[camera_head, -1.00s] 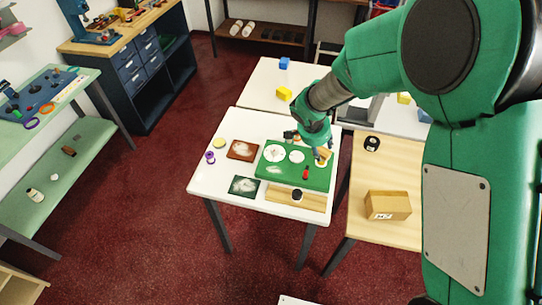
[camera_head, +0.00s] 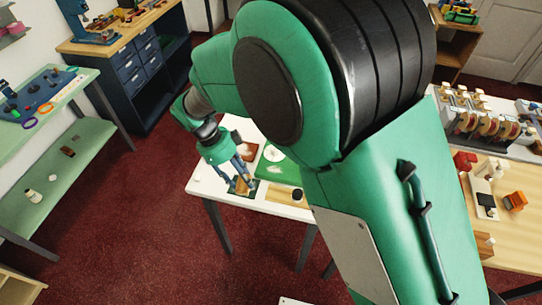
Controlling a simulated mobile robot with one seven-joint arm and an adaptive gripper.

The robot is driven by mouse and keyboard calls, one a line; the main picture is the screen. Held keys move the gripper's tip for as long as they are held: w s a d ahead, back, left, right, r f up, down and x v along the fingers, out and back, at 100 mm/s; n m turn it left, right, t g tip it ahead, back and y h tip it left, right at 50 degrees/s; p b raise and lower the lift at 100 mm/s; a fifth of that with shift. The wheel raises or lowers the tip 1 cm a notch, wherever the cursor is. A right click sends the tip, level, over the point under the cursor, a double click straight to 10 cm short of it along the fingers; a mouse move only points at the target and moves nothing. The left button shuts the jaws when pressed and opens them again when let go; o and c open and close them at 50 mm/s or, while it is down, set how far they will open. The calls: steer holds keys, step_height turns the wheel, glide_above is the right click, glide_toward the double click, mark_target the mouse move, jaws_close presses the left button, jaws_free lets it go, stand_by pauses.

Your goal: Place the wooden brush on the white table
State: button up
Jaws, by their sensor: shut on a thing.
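My gripper (camera_head: 240,178) is at the front left part of the white table (camera_head: 207,186), pointing down. It is shut on a tan wooden piece, the wooden brush (camera_head: 239,187). The brush shows just over or on a dark green swatch card; I cannot tell whether it touches the card. The brush is small in view and partly hidden by the fingers. My arm hides the right part of the table.
A green board (camera_head: 275,168) with a white round dish (camera_head: 273,154) lies right of my gripper. A brown card (camera_head: 248,151) lies behind. A wooden strip (camera_head: 283,194) holding a dark round item (camera_head: 298,194) lies at the front edge. The table's left corner is clear.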

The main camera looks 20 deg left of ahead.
steer(key=s+a+f+m, duration=0.1)
steer(key=s+a+f, duration=0.1)
steer(key=f, duration=0.4)
steer(key=shift+s+a+f+m+g, duration=0.2)
steer(key=shift+s+m+g, duration=0.1)
steer(key=shift+s, duration=0.55)
steer(key=shift+w+a, duration=0.1)
steer(key=shift+a, duration=0.05)
steer(key=b, duration=0.2)
glide_toward(221, 180)
steer(key=shift+d+f, duration=0.2)
steer(key=shift+d, duration=0.25)
steer(key=shift+d+f, duration=0.25)
steer(key=shift+d, duration=0.15)
steer(key=shift+f+b, duration=0.65)
steer(key=shift+f, duration=1.1)
